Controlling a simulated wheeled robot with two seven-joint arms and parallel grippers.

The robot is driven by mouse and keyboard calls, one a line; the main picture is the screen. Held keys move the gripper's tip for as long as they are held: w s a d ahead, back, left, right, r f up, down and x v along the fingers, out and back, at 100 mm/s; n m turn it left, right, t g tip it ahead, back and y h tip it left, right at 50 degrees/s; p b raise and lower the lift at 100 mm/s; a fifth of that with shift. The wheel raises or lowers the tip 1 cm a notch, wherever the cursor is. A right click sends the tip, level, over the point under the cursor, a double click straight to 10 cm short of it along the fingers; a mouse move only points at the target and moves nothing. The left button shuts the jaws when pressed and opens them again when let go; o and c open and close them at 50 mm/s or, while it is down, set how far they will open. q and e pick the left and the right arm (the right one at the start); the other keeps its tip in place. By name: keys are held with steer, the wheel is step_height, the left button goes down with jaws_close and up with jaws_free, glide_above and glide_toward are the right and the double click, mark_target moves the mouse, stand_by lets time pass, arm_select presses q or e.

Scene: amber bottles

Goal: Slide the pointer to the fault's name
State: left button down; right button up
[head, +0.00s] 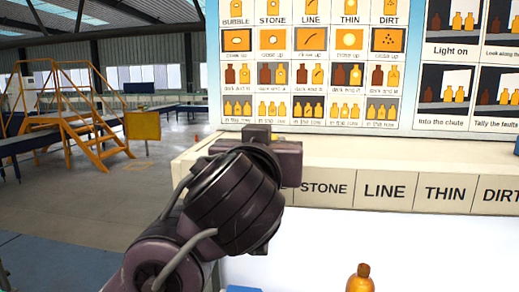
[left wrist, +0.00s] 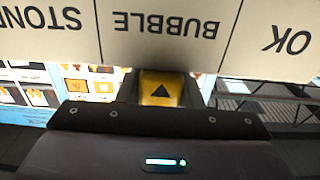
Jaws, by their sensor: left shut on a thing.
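The yellow pointer with a black triangle (left wrist: 160,92) shows in the left wrist view, between the fingers of my left gripper. It lines up with the BUBBLE label (left wrist: 166,24), with the OK label (left wrist: 288,38) to its right and STONE (left wrist: 38,16) to its left, all upside down there. In the head view my left gripper (head: 258,140) is shut at the top of the label ledge, and my arm hides the labels left of STONE (head: 324,188). LINE (head: 385,191), THIN (head: 445,194) and DIRT (head: 502,195) are readable. My right gripper is out of view.
A picture chart (head: 315,70) of faults stands behind the ledge, with a second board (head: 470,65) at right. An amber bottle (head: 360,280) stands on the white surface in front. The ledge top (head: 400,155) right of my gripper looks clear.

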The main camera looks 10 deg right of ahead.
arm_select(q)
steer(key=c, duration=1)
jaws_free()
steer(key=shift+d, duration=0.1)
steer(key=shift+s, duration=0.1)
steer(key=shift+s+a+f+b, duration=0.1)
steer(key=shift+s+a+b, duration=0.1)
steer(key=shift+s+b, duration=0.15)
steer(key=b+v, duration=0.2)
steer(key=v, duration=0.4)
steer(key=shift+s+b, duration=0.35)
steer(key=shift+s, duration=0.05)
steer(key=shift+a, duration=0.1)
